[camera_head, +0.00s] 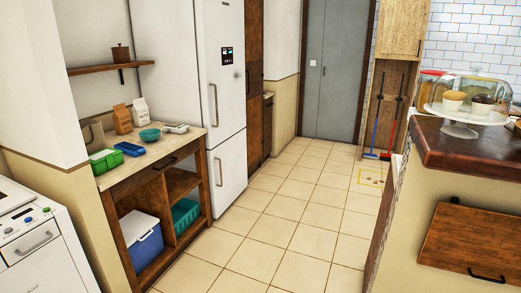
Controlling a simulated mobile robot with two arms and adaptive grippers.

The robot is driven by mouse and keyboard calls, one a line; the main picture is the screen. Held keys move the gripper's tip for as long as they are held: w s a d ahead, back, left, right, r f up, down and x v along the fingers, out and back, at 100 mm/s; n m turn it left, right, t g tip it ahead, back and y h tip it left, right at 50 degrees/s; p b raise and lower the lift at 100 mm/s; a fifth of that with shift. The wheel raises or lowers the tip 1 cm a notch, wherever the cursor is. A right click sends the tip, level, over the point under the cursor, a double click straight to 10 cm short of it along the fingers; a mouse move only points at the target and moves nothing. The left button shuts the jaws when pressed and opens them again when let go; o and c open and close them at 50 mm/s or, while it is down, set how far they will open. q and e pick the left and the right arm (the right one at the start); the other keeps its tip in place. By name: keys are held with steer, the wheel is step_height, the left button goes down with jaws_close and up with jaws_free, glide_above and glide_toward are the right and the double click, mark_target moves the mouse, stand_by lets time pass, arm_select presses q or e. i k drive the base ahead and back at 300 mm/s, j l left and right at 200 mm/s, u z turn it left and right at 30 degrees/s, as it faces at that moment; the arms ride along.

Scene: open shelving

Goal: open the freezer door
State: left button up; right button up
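A tall white fridge-freezer (221,75) stands left of the middle, against the left wall. Its front has an upper door with a long vertical handle (214,105) and a small dark display panel (227,56). A lower white door (228,172) has its own vertical handle (219,171). Both doors look closed. Which of the two is the freezer door is not marked. Neither of my grippers is in the view, and the fridge is some way off across the floor.
A wooden counter with open shelves (158,173) stands before the fridge, holding bowls, bags and boxes. A white appliance (40,245) is at lower left. A dark-topped island (470,148) stands at right.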

mark_target(226, 163)
steer(key=i, duration=1.15)
steer(key=i+l+u, duration=0.1)
steer(key=i, duration=1.05)
